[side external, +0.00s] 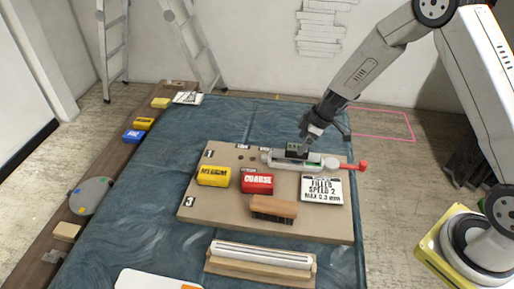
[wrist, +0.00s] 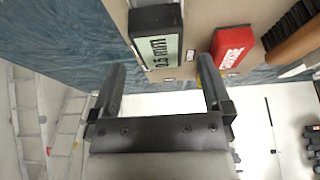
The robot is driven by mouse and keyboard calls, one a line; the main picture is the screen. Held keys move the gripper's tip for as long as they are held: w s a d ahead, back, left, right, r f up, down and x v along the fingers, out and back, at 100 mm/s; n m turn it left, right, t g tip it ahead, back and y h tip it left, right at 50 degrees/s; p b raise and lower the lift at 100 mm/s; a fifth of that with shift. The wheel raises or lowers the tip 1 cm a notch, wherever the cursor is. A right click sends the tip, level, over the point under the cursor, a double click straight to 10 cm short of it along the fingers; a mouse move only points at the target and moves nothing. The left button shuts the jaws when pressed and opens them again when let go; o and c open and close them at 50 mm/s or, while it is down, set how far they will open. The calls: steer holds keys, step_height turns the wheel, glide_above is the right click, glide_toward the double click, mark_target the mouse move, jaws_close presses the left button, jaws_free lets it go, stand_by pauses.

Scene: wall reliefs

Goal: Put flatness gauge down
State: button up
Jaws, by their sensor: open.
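The flatness gauge (side external: 297,151), a dark block with a pale green display, lies at the back of the brown board (side external: 215,222). In the wrist view the gauge (wrist: 158,38) reads about 0.5 mm and lies just beyond my fingertips. My gripper (side external: 308,143) is over the back of the board, close to the gauge. In the wrist view my gripper (wrist: 160,70) has its two fingers spread wide with nothing between them. Whether a fingertip touches the gauge is unclear.
A red COARSE block (side external: 257,182), a yellow MEDIUM block (side external: 213,176), a brush (side external: 273,207) and a white sign (side external: 321,189) stand on the board. A tool with a red end (side external: 361,166) lies beside the gauge. The blue cloth (side external: 150,200) left of the board is mostly clear.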

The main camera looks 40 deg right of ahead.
steer(key=v, duration=0.8)
steer(key=shift+r, duration=0.15)
steer(key=shift+s, duration=0.1)
stand_by(0.4)
steer(key=s+a+r+m+h, duration=0.1)
steer(key=s+m, duration=0.3)
steer(key=s, duration=0.5)
steer(key=s+a+r+m+h, duration=0.2)
steer(key=s+a+r+m, duration=0.1)
steer(key=s, duration=0.5)
steer(key=shift+s+a+m+g, duration=0.35)
steer(key=shift+a+m, duration=0.3)
steer(key=shift+m, duration=0.35)
stand_by(1.5)
